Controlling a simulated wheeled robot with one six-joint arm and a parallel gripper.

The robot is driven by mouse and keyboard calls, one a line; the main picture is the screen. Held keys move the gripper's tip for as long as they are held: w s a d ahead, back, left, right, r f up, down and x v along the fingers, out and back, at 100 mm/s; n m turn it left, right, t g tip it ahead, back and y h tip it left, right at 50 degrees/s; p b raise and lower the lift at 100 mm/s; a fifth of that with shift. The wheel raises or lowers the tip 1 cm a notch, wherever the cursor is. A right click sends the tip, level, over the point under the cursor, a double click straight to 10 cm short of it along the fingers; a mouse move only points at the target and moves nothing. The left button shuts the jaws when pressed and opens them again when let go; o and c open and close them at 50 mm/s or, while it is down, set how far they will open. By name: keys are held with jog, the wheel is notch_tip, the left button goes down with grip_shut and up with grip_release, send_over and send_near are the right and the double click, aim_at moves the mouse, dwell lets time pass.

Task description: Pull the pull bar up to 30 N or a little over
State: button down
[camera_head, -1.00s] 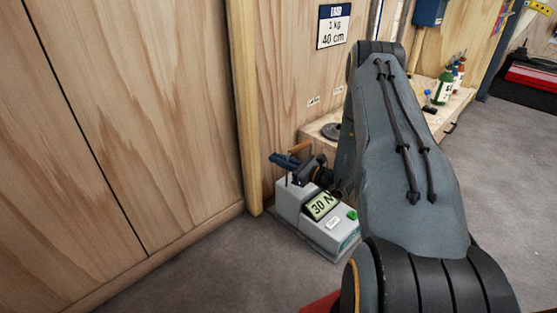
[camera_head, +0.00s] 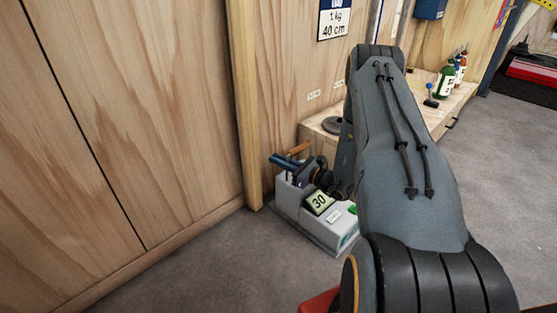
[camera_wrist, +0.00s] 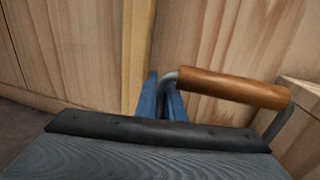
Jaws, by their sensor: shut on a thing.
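The pull bar, a bent metal bar with an orange-brown wooden grip (camera_head: 299,147), sits at the top of a grey force gauge box (camera_head: 330,232). The gauge's display (camera_head: 319,202) reads 30; I see no unit letter on it. My gripper (camera_head: 283,161) has blue fingers and is at the pull bar, over the box's left end. In the wrist view, the fingers (camera_wrist: 168,98) are shut on the pull bar at the left end of its wooden grip (camera_wrist: 235,88). The exact contact is partly hidden by the dark gripper body.
A wooden wall and post (camera_head: 243,100) stand close behind and left of the gauge. A wooden bench (camera_head: 452,103) with bottles (camera_head: 446,81) and a dark disc (camera_head: 332,125) is behind it. A green button (camera_head: 352,209) is on the box. Grey floor is free in front.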

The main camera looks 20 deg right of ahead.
jog(key=shift+w+f+b, duration=0.1)
jog(key=shift+f+b, duration=0.45)
jog(key=shift+f, duration=0.45)
jog(key=c, duration=1.8)
grip_release()
jog(key=p+v, duration=0.3)
jog(key=v, duration=0.4)
jog(key=shift+s+d, duration=0.15)
jog(key=shift+s, duration=0.25)
